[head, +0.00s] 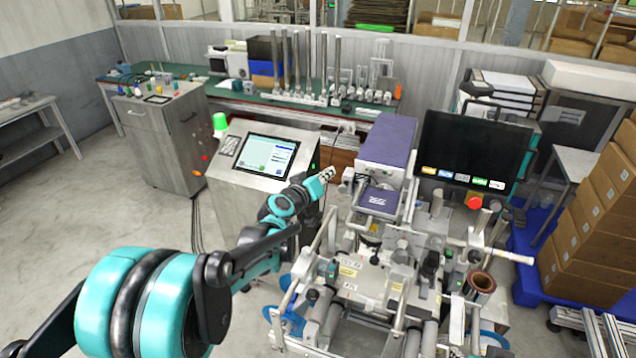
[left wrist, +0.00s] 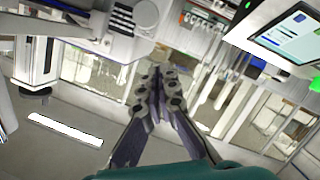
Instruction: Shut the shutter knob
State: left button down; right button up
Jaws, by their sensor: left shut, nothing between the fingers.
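My left gripper (head: 327,174) reaches in from the left in the head view, just left of the purple-topped unit (head: 384,140) on the film machine (head: 375,275). In the left wrist view its two fingers (left wrist: 158,95) are together at the tips with nothing between them. They appear clear of any surface. I cannot pick out the shutter knob with certainty in either view. A pale machine housing with a black striped patch (left wrist: 122,20) shows at the upper left of the left wrist view. My right gripper is not in view.
A control console with a lit touchscreen (head: 268,154) stands left of my gripper. A dark monitor (head: 474,151) and a red button (head: 474,202) are right of the purple unit. Stacked boxes (head: 600,215) are at the far right. Open floor lies at the left.

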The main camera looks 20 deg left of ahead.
aim_at(343, 189)
pick_arm(q)
jog(key=shift+s+d+f+b, duration=0.1)
jog(key=shift+d+f+b, duration=0.05)
jog(key=shift+d+f, duration=0.55)
jog(key=shift+s+d+f+b, duration=0.15)
jog(key=shift+d+f, duration=0.2)
jog(key=shift+f, duration=0.55)
notch_tip(343, 189, down, 4)
jog(key=b, duration=0.3)
